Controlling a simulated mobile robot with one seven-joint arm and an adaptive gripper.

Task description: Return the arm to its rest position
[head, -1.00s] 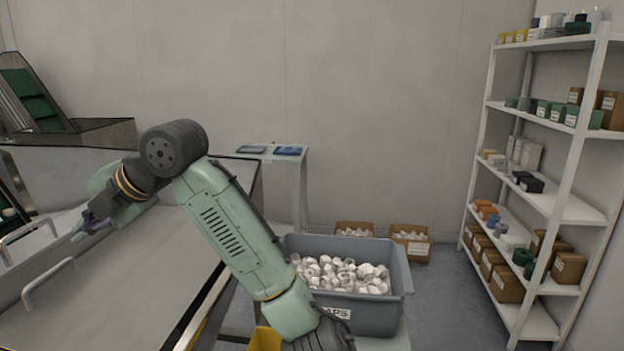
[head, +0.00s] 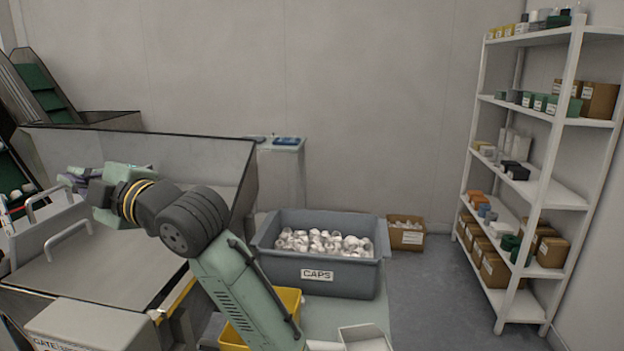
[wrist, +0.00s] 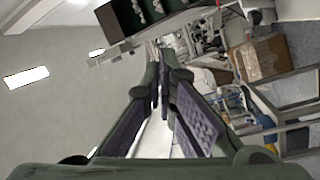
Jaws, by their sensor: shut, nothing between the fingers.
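My arm reaches from the bottom middle of the head view up and to the left. My gripper (head: 76,180) is at the far left end of it, above the grey hopper-like machine (head: 95,255) and close to its handles. In the wrist view my gripper (wrist: 160,92) shows both dark padded fingers coming together at the tips, with nothing held between them. The fingertips are small and partly blurred in the head view.
A grey bin (head: 330,282) labelled CAPS, full of white caps, stands right of my arm. A yellow bin (head: 290,300) is partly behind my arm. White shelving (head: 560,150) stands at the right. Floor (head: 430,290) between bin and shelving is clear.

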